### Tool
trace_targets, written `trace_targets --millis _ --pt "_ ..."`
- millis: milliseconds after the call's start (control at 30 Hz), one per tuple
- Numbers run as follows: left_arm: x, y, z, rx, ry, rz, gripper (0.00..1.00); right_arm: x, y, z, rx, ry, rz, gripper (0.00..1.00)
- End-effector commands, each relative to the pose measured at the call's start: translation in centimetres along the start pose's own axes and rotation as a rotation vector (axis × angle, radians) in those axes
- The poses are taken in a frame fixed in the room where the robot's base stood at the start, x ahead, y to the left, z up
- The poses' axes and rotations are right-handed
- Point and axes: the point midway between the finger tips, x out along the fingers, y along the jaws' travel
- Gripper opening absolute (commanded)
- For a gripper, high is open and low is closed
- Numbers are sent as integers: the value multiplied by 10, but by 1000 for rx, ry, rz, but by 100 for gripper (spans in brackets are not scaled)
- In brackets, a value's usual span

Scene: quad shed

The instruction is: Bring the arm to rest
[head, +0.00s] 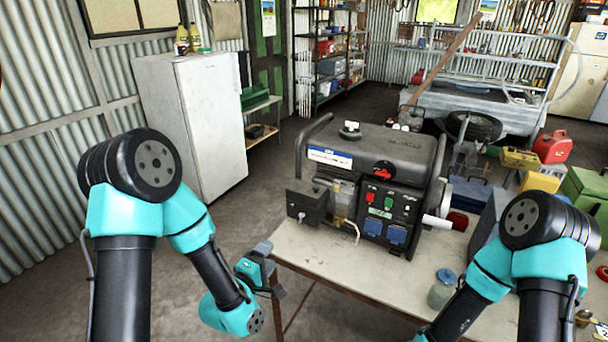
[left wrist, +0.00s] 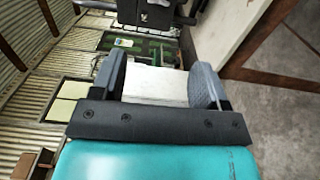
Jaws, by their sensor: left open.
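My left gripper (head: 268,270) is at the left edge of the workbench (head: 330,257) in the head view, with the forearm hanging in front of the bench. In the left wrist view its two grey fingers (left wrist: 160,85) stand apart with nothing between them. The white fridge (left wrist: 158,84) shows behind the gap. My right arm (head: 540,235) comes in at the lower right of the head view, bent down over the bench. Its gripper is out of the picture.
A black generator (head: 370,175) stands on the workbench. A glass jar with a blue lid (head: 441,289) is close to my right arm. The fridge (head: 192,120) stands at the left. Red and yellow cans (head: 552,147) are at the right. The floor left of the bench is clear.

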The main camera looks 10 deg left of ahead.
Motion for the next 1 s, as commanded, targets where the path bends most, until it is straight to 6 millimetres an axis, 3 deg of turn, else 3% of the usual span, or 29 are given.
trace_targets --millis 167,367,500,700,900,1000 --pt "-4 -27 -3 80 -5 -107 68 0 0 0 0 0 0 43" --pt "-26 -99 -9 292 -74 -404 68 0 0 0 0 0 0 43" --pt "-55 -152 -9 437 -193 -631 68 0 0 0 0 0 0 43" --pt "-111 -214 -2 585 -454 -901 68 0 0 0 0 0 0 43" --pt "-167 -250 12 647 -750 -1060 68 0 0 0 0 0 0 43" --pt "-182 -256 18 654 -840 -1087 68 0 0 0 0 0 0 43"
